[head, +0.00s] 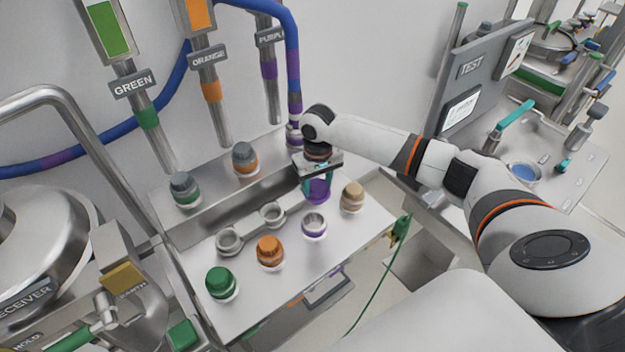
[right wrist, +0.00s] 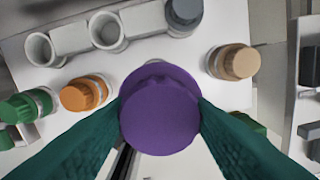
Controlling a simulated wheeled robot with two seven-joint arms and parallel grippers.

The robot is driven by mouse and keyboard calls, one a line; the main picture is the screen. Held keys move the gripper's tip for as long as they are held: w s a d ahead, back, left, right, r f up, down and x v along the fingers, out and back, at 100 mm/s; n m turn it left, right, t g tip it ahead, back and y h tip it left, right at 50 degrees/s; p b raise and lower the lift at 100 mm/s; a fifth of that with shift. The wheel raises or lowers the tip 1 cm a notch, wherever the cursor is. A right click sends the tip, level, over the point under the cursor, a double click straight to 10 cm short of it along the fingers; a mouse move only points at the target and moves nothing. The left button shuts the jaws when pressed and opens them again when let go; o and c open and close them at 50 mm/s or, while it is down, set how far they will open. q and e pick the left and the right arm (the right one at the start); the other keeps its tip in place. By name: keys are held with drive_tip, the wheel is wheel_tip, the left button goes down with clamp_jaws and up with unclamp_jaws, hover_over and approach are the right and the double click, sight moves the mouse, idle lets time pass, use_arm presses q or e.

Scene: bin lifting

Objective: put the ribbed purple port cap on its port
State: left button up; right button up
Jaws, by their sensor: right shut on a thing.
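My right gripper (head: 318,178) is shut on the purple cap (head: 317,191), pointing down above the work shelf. In the right wrist view the purple cap (right wrist: 160,110) sits between two green ribbed fingers, its round top facing the camera. The open port with a purple ring (head: 314,226) stands on the shelf, nearer the front than the held cap in the head view. The cap is apart from the port there. In the right wrist view the cap hides whatever is beneath it. My left gripper is not in view.
On the shelf (head: 262,312) stand a green cap (head: 221,283), an orange cap (head: 270,251), a tan cap (head: 353,196) and a double-ring grey holder (head: 251,228). Grey fittings with coloured bands, including a green-banded one (head: 185,189), line the back ledge. Labelled pipes rise behind.

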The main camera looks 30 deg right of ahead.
drive_tip(key=shift+w+a+f, duration=0.2)
drive_tip(key=shift+a+f, duration=0.1)
drive_tip(key=shift+f, duration=0.35)
drive_tip(key=shift+w+a+f, duration=0.2)
drive_tip(key=shift+a+f, duration=0.1)
drive_tip(key=shift+f, duration=0.3)
drive_tip(key=f+b, duration=0.2)
drive_tip(key=f, duration=0.1)
drive_tip(key=shift+s+d+b, duration=0.15)
drive_tip(key=shift+d+b, duration=0.2)
drive_tip(key=shift+a+r, duration=0.1)
drive_tip(key=shift+r, duration=0.05)
drive_tip(key=shift+p, duration=0.3)
drive_tip(key=shift+a+r+p, duration=0.15)
drive_tip(key=shift+r+p, duration=0.1)
drive_tip(key=shift+p, duration=0.25)
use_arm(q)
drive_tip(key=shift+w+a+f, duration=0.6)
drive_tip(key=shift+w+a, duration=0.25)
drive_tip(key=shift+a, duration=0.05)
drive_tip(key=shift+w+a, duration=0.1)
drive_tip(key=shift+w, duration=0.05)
use_arm(e)
drive_tip(key=shift+f, duration=0.2)
drive_tip(key=shift+f, duration=0.15)
use_arm(q)
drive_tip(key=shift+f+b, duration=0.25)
drive_tip(key=shift+b, duration=0.1)
use_arm(e)
drive_tip(key=shift+f, duration=1.3)
